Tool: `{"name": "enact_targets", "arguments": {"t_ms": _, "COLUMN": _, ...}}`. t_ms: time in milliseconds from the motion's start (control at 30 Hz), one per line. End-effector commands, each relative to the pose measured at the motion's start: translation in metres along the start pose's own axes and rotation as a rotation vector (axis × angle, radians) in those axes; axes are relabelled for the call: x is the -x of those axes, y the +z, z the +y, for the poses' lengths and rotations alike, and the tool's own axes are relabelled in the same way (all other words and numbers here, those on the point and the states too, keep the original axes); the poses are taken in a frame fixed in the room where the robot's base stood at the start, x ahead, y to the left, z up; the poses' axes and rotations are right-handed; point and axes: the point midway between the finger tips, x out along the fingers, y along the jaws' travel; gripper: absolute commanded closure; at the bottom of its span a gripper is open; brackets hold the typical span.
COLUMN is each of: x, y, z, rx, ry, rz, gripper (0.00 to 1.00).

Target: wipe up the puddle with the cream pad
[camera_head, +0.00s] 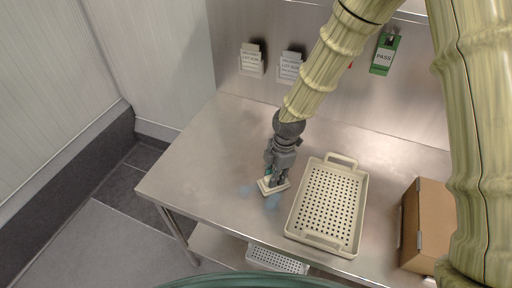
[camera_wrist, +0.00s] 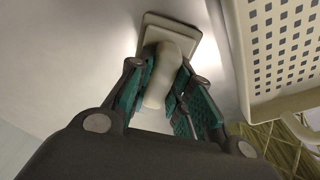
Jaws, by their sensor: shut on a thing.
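The cream pad (camera_head: 265,188) is a flat block on the metal table (camera_head: 180,165), left of the perforated tray. In the wrist view the pad (camera_wrist: 185,24) has a rounded cream handle (camera_wrist: 162,78). My gripper (camera_head: 276,178) is shut on that handle, with a green finger on each side; it also shows in the wrist view (camera_wrist: 165,88). The puddle shows as pale blue patches, one left of the pad (camera_head: 245,191) and one at its lower right (camera_head: 272,202). The pad and gripper hide whatever lies between these patches. The pad appears to rest on the tabletop.
A cream perforated tray (camera_head: 291,222) with handles stands close to the right of the pad. A brown cardboard box (camera_head: 428,222) is further right. Another perforated tray (camera_head: 277,258) sits below the tabletop. Tags and a green PASS sign (camera_head: 384,56) are on the back wall. The table's left part is clear.

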Motion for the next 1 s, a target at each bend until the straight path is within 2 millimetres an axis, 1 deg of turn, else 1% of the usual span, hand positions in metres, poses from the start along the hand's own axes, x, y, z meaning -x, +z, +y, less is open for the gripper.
{"name": "enact_targets", "arguments": {"t_ms": 67, "x": -0.001, "y": 0.002, "z": -0.001, "rx": -0.001, "ry": -0.002, "rz": 0.001, "gripper": 1.0}}
{"name": "enact_targets", "arguments": {"t_ms": 167, "x": 0.022, "y": 0.0, "z": 0.0, "rx": -0.002, "ry": 0.002, "rz": 0.001, "gripper": 1.0}}
{"name": "enact_targets", "arguments": {"t_ms": 267, "x": 0.028, "y": -0.001, "z": -0.001, "rx": -0.003, "ry": -0.001, "rz": 0.001, "gripper": 1.0}}
{"name": "enact_targets", "arguments": {"t_ms": 700, "x": 0.068, "y": -0.004, "z": -0.002, "rx": -0.006, "ry": -0.001, "rz": 0.001, "gripper": 1.0}}
{"name": "enact_targets", "arguments": {"t_ms": 833, "x": 0.076, "y": -0.004, "z": -0.003, "rx": -0.008, "ry": -0.001, "rz": 0.001, "gripper": 1.0}}
{"name": "enact_targets", "arguments": {"t_ms": 1000, "x": 0.078, "y": -0.004, "z": -0.003, "rx": -0.008, "ry": -0.001, "rz": 0.001, "gripper": 1.0}}
